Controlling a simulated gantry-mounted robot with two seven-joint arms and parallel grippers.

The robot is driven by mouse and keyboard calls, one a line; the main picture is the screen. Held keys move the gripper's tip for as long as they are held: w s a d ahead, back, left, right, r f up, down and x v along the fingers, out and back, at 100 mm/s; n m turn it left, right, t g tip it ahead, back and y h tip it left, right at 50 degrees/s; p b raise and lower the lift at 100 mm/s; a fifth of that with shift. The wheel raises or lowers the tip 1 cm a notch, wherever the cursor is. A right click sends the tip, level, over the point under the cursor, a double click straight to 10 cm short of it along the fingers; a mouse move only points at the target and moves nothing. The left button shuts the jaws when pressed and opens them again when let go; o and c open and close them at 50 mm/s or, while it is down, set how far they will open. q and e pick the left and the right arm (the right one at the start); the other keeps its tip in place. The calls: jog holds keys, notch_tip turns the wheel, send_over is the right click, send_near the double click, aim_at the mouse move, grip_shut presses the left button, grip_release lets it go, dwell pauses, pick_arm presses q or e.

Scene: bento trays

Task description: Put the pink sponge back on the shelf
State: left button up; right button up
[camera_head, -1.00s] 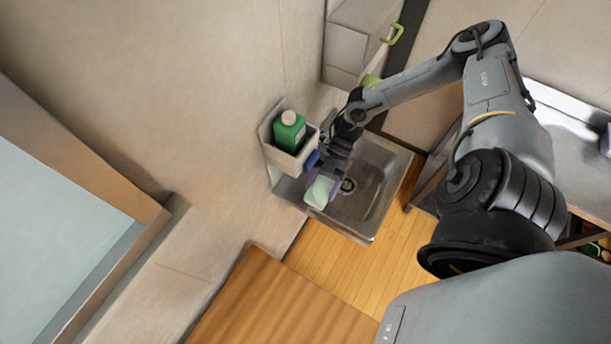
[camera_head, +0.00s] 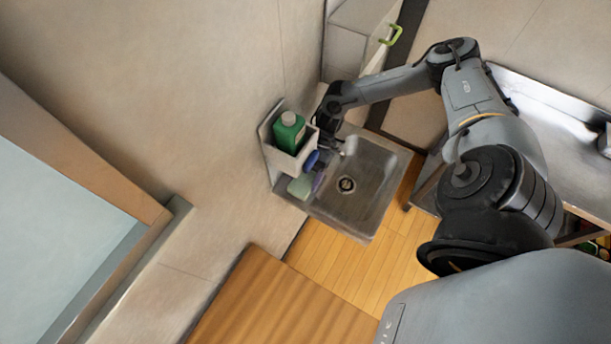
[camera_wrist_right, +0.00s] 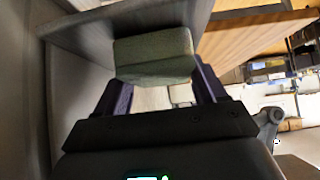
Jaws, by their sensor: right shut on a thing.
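No pink sponge shows; the sponge that I see is pale green (camera_head: 300,187). My right gripper (camera_head: 312,181) is shut on it, with purple fingers on both sides. In the right wrist view the sponge (camera_wrist_right: 153,57) sits at the fingertips (camera_wrist_right: 158,80). A white wall shelf (camera_head: 281,164) holds a green bottle with a pale cap (camera_head: 289,132). The sponge is just below the shelf's front in the head view, over the sink's left edge; I cannot tell whether it touches anything. My left gripper is not in view.
The steel sink (camera_head: 371,187) is below, with its dark drain clear. A wooden top (camera_head: 285,305) is in front.

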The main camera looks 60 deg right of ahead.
aim_at(305, 179)
jog(key=shift+f, duration=0.15)
jog(key=o, duration=1.1)
jog(key=shift+r, duration=0.2)
jog(key=shift+b+v, duration=0.5)
jog(key=shift+v, duration=1.5)
